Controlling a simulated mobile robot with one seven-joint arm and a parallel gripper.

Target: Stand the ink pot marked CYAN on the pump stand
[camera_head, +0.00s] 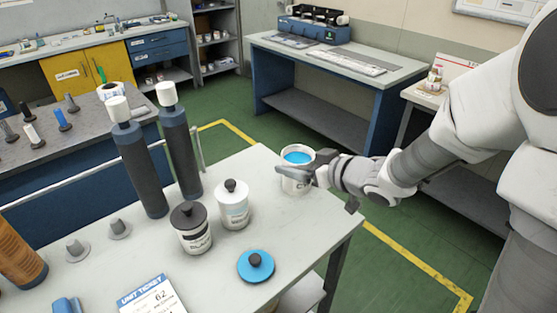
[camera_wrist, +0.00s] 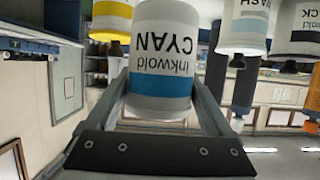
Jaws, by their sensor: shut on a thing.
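The ink pot marked CYAN (camera_head: 297,184) is white with a blue band, lidless, and shows blue ink inside. It is upright at the right edge of the pale table (camera_head: 215,270); I cannot tell whether it touches the top. In the wrist view, which is upside down, the pot (camera_wrist: 165,45) sits between both fingers with its name readable. My gripper (camera_head: 318,176) comes in from the right and is shut on it; its fingers also show in the wrist view (camera_wrist: 163,105). I cannot pick out the pump stand for sure.
A pot with a black lid (camera_head: 192,230) and a white pot with a dark knob (camera_head: 233,208) stand on the table. A blue lid (camera_head: 256,266) lies near the front. Two tall dark rollers (camera_head: 140,170) stand behind. A blue bench (camera_head: 330,105) is beyond the green floor (camera_head: 235,118).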

